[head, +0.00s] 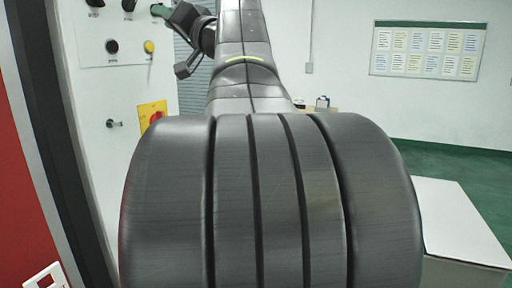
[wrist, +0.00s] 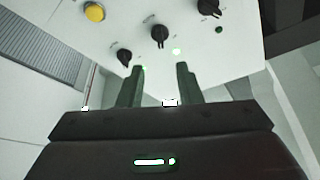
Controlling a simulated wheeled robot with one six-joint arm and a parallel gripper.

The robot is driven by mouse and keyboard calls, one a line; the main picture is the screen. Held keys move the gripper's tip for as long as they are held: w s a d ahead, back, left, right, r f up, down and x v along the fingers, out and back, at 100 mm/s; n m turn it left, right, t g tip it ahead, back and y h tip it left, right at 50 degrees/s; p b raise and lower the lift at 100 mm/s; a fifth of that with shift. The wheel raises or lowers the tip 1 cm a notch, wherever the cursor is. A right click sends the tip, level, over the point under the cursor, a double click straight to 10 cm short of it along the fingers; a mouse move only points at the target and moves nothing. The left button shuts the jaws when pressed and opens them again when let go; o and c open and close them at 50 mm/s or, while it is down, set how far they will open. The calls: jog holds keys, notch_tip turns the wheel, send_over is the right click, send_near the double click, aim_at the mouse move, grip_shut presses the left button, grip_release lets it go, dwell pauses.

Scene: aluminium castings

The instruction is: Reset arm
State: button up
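My gripper (wrist: 160,68) shows in the wrist view with its two dark fingers apart and nothing between them. It faces a white control panel (wrist: 225,70). A black rotary knob (wrist: 160,32) lies beyond the gap, clear of the fingertips in the picture; the exact distance cannot be told. In the head view my gripper (head: 161,11) is at the top left, beside the panel (head: 90,65), and is partly hidden by its own wrist. My arm fills the middle of the head view and hides much behind it.
The panel carries more black knobs (wrist: 124,57), a yellow button (wrist: 94,12) and a red-and-yellow switch (head: 154,115). A red-and-dark machine edge (head: 25,190) stands at far left. A white surface (head: 460,225) is at right, with green floor and a notice board (head: 427,50) behind.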

jog(key=p+x, duration=0.6)
jog(key=x, duration=0.6)
jog(key=shift+w+a+f, duration=0.1)
jog(key=shift+w+a, duration=0.05)
jog(key=shift+w, duration=0.05)
jog(key=n+g+y, duration=0.1)
jog(key=n, duration=0.2)
jog(key=n+g+y, duration=0.1)
jog(key=n, duration=0.2)
jog(key=shift+w+b, duration=0.15)
jog(key=shift+b, duration=0.2)
jog(key=b, duration=0.7)
send_near(135, 6)
jog(key=w+f+v, duration=0.1)
jog(key=v, duration=0.5)
jog(key=d+f+m+h, duration=0.3)
jog(key=d+f+h, duration=0.2)
jog(key=f, duration=1)
jog(key=w+d+f+m+t+h+p, duration=0.1)
jog(key=d+f+m+h, duration=0.2)
jog(key=f, duration=1.2)
jog(key=shift+d+f+h, duration=0.15)
jog(key=shift+d+h, duration=1.05)
jog(key=shift+h, duration=1.1)
